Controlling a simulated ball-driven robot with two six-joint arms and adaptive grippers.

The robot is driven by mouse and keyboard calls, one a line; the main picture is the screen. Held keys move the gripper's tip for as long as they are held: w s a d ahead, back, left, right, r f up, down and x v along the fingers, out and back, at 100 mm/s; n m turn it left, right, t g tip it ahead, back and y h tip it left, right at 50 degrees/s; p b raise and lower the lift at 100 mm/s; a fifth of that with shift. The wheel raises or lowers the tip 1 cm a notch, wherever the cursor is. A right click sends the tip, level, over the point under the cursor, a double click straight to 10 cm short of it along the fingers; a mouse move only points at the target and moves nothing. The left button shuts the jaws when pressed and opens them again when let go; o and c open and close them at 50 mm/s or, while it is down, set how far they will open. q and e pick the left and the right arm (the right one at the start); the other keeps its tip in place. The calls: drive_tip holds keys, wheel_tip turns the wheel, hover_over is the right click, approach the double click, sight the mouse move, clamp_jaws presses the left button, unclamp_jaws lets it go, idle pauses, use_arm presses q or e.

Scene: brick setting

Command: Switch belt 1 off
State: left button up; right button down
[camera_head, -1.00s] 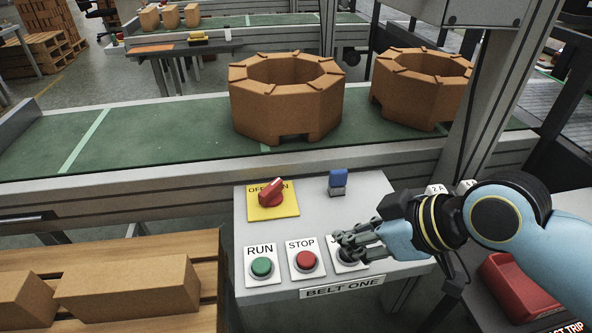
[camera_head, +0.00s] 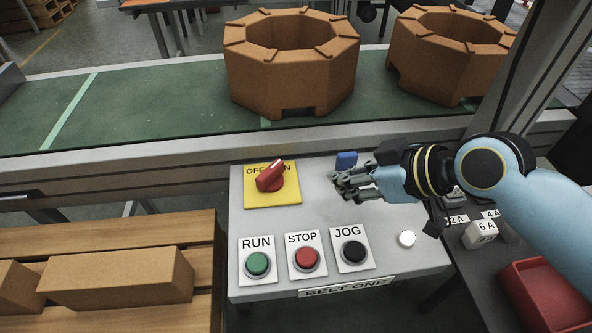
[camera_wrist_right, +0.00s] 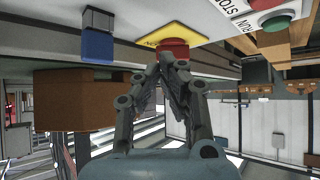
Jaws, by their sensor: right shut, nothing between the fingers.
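The control panel (camera_head: 330,222) carries a red rotary switch (camera_head: 270,177) on a yellow plate (camera_head: 285,194), with OFF at its left and the ON label partly covered by the handle. The handle slants up to the right, toward the ON side. Below are a green RUN button (camera_head: 258,264), a red STOP button (camera_head: 307,258) and a black JOG button (camera_head: 354,252); the front label reads BELT ONE (camera_head: 345,287). My right gripper (camera_head: 337,186) is shut and empty, right of the switch and apart from it. In the wrist view the red switch (camera_wrist_right: 173,46) shows just beyond the fingertips (camera_wrist_right: 172,62).
A blue block (camera_head: 346,160) stands at the panel's back, close behind my right fingers. Octagonal brown parts (camera_head: 290,75) sit on the green belt (camera_head: 150,115). A pallet (camera_head: 120,232) with boxes is at left. A red tray (camera_head: 548,298) is at lower right.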

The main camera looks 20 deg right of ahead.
sight(282, 175)
drive_tip(key=x, duration=0.7)
drive_tip(key=shift+w+a+f, duration=0.1)
drive_tip(key=shift+a+f, duration=0.05)
drive_tip(key=w, duration=0.1)
drive_tip(key=w+a, duration=0.1)
drive_tip(key=w, duration=0.1)
drive_tip(key=shift+a+f, duration=0.25)
drive_tip(key=shift+a, duration=0.15)
drive_tip(key=shift+w+a, duration=0.25)
drive_tip(key=shift+w, duration=0.25)
use_arm(q)
drive_tip(key=shift+w+d, duration=0.25)
drive_tip(key=shift+w, duration=0.2)
use_arm(e)
drive_tip(key=shift+w+d+f+n, duration=0.1)
drive_tip(key=shift+w+n, duration=0.05)
drive_tip(key=shift+n, duration=0.15)
use_arm(q)
drive_tip(key=shift+a+f, duration=0.1)
drive_tip(key=shift+f, duration=0.15)
